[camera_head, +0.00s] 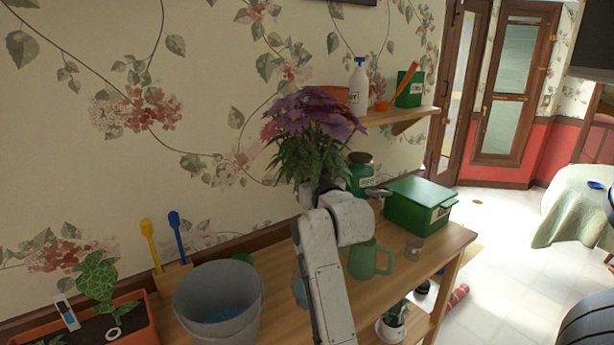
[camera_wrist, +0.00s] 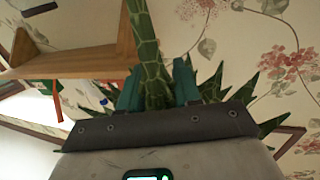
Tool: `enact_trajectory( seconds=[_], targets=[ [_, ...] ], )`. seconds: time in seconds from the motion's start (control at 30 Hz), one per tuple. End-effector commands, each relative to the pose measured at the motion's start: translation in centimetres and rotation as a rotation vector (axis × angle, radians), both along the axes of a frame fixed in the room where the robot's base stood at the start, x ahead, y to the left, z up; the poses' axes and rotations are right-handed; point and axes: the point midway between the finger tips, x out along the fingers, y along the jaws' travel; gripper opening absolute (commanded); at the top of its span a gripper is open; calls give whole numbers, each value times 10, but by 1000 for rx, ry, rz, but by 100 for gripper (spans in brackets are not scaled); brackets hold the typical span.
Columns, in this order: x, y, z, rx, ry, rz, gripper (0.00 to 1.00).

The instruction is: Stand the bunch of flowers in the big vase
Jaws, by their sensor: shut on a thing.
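The bunch of flowers (camera_head: 312,125), purple blooms over green leaves, is held upright above the back of the wooden bench, near the wall. My gripper (camera_wrist: 157,85) is shut on its green stems (camera_wrist: 148,45), which pass between the teal fingers in the wrist view. In the head view my arm and the leaves mostly hide the fingers. I cannot clearly pick out the big vase. A bluish, glassy thing (camera_head: 300,291) shows at the left edge of my forearm, low on the bench; most of it is hidden, so I cannot tell what it is.
A grey bucket (camera_head: 190,309) stands left on the bench. A wall shelf (camera_head: 403,116) carries a spray bottle (camera_head: 358,85).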

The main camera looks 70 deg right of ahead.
Motion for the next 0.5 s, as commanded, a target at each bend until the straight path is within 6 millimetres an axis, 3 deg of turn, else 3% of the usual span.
enact_trajectory(
  seconds=[0.5],
  targets=[
    [0, 0, -52, 0, 0, 0, 0]
  ],
)
